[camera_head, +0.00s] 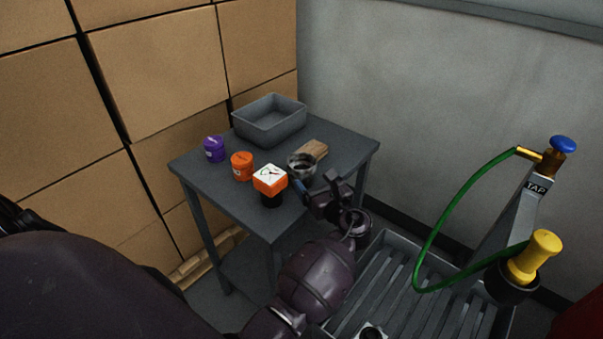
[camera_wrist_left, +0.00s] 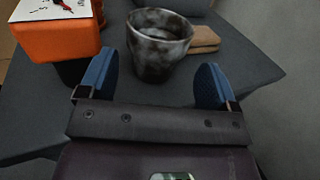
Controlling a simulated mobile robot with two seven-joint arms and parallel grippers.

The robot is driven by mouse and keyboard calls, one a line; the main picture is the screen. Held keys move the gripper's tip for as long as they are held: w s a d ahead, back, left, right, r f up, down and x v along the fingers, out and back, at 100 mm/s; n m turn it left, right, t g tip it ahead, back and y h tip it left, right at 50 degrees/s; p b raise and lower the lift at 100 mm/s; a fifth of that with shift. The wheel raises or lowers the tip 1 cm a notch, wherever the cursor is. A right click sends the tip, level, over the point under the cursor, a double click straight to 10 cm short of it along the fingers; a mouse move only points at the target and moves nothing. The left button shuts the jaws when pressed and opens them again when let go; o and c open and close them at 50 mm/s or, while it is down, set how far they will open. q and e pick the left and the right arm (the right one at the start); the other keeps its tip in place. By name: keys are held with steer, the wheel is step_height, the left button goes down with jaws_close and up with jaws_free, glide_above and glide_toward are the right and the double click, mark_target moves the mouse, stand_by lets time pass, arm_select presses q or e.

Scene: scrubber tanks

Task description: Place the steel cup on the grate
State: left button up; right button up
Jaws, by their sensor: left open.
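The steel cup (camera_head: 301,165) stands upright on the grey table, near its right side. It is mottled dark and light metal, and in the left wrist view the cup (camera_wrist_left: 159,45) is just beyond the fingertips, between their lines. My left gripper (camera_head: 317,185) is open and empty at the table's edge; its blue finger pads show in the left wrist view (camera_wrist_left: 157,82). The grate (camera_head: 404,300) is a slatted metal floor piece to the right of the table, partly hidden by my left arm. My right gripper is not in view.
On the table (camera_head: 224,186) are a purple jar (camera_head: 214,149), an orange jar (camera_head: 242,166), an orange-and-white device (camera_head: 270,180) close left of the cup, a wooden block (camera_head: 314,150) behind it and a grey tray (camera_head: 270,128). A green hose (camera_head: 439,232) arcs above the grate from the tap (camera_head: 530,154).

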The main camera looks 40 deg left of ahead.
mark_target(308, 174)
arm_select(q)
steer(key=shift+x, duration=2.9)
steer(key=shift+s+f, duration=0.1)
steer(key=c, duration=0.6)
steer(key=shift+o, duration=0.2)
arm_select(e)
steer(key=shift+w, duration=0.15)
arm_select(q)
step_height(308, 174, up, 20)
steer(key=p, duration=0.4)
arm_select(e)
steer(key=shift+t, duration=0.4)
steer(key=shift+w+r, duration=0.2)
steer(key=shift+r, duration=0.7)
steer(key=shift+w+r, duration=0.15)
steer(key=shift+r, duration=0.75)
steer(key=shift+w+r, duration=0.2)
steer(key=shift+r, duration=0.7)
